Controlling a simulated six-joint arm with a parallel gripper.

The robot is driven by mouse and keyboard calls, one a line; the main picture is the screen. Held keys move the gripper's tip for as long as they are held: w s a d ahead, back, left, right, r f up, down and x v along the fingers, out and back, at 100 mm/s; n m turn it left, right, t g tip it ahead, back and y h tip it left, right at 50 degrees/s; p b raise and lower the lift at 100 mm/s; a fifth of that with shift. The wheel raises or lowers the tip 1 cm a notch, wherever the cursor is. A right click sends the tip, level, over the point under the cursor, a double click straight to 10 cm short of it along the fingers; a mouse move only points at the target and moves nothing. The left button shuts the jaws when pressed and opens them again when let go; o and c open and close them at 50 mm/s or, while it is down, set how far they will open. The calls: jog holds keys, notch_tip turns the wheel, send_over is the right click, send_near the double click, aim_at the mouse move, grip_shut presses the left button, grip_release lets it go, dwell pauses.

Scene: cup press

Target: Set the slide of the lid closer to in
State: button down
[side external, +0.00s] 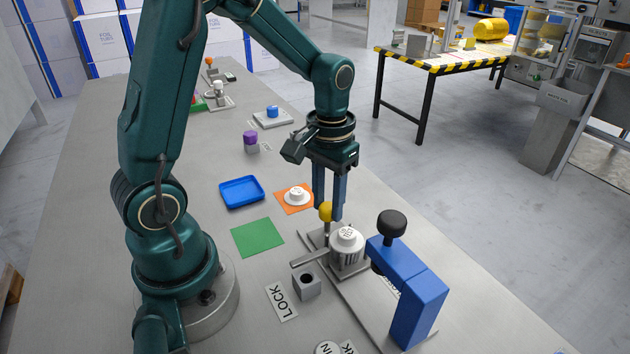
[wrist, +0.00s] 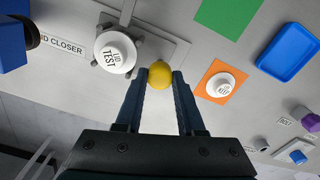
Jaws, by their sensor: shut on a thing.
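The lid closer is a blue press frame (side external: 413,290) with a black knob (side external: 391,223) on top. It also shows at the left edge of the wrist view (wrist: 12,45). Its slide (side external: 312,236) carries a grey cup (side external: 347,258) with a white lid marked "LID TEST" (wrist: 115,52). The cup stands beside the press head, not under it. A yellow ball knob (side external: 325,212) on a thin post rises at the slide's far side. My gripper (wrist: 160,78) points down and is shut on the yellow knob, with one finger on each side of it.
An orange mat with a white lid (side external: 297,194), a blue tray (side external: 242,192) and a green mat (side external: 258,237) lie to the left. A grey block with a hole (side external: 307,285) and a LOCK label (side external: 281,302) are in front of the slide.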

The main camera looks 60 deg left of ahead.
aim_at(345, 229)
jog(key=d, duration=0.5)
jog(key=shift+d, duration=0.2)
jog(key=shift+w, duration=0.1)
jog(key=c, duration=0.5)
grip_release()
jog(key=shift+r, duration=2.6)
